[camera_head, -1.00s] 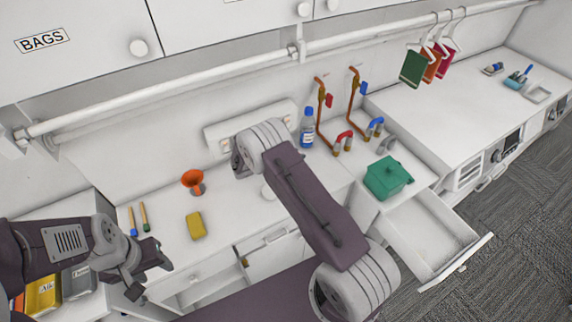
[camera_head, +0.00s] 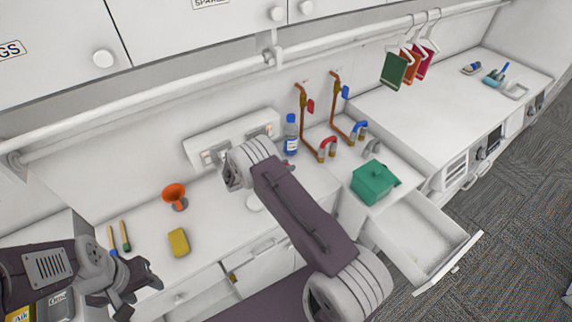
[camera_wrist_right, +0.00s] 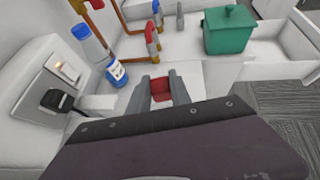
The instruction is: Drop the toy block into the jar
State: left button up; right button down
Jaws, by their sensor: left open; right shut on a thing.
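A red block (camera_wrist_right: 162,89), which looks like the toy block, sits between the two grey fingers of my right gripper (camera_wrist_right: 162,83) in the right wrist view. The gripper is shut on it, above the white counter. In the head view my own wrist hides most of this gripper. My left gripper (camera_head: 145,282) is open and empty at the lower left, in front of the counter.
A blue-capped bottle (camera_head: 291,140) stands near the socket strip (camera_head: 200,145) and copper pipes (camera_head: 303,115). A green lidded pot (camera_head: 373,184) stands right, beside an open drawer (camera_head: 420,235). A yellow sponge (camera_head: 179,242) and orange funnel-like thing (camera_head: 174,193) lie left.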

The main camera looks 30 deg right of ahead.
jog(key=shift+a+r, duration=0.15)
jog(key=shift+a, duration=0.1)
jog(key=c, duration=1.5)
grip_release()
jog(key=shift+s+a+r, duration=0.1)
jog(key=shift+a, duration=0.05)
jog(key=shift+c, duration=0.2)
jog(key=o, duration=0.4)
jog(key=shift+o, duration=0.2)
jog(key=shift+d, duration=0.35)
pick_arm(q)
jog(key=f+b, duration=0.3)
jog(key=shift+s+a, duration=0.1)
jog(key=shift+a, duration=0.1)
pick_arm(e)
jog(key=v, duration=0.9)
